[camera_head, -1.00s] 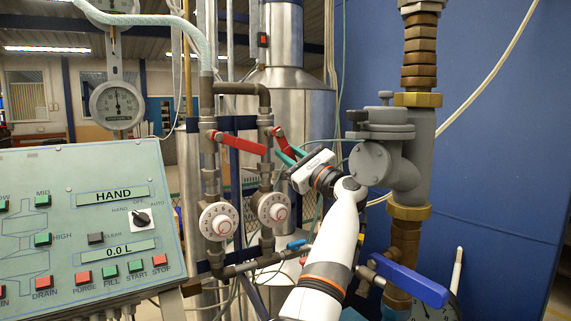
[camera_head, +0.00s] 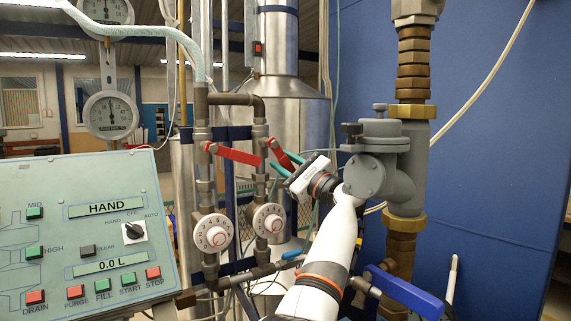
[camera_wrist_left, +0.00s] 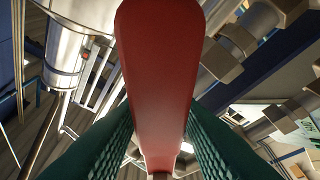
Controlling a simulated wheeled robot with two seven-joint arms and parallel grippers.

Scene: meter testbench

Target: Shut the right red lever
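The right red lever (camera_head: 281,153) slants down to the right from its valve on the right-hand pipe. My left gripper (camera_head: 284,164) is at this lever, with one teal finger on each side of it. In the left wrist view the red lever (camera_wrist_left: 158,70) fills the middle, between the two green fingers (camera_wrist_left: 160,135) below. I cannot tell whether the fingers press on it or only surround it. The left red lever (camera_head: 232,153) lies nearly level across the pipes. My right gripper is not in view.
Two round white dials (camera_head: 213,233) sit on the pipes below the levers. A control panel (camera_head: 75,190) stands at the left. A thick grey valve body (camera_head: 375,175) is close to the right of my left wrist. A blue-handled valve (camera_head: 408,292) is lower right.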

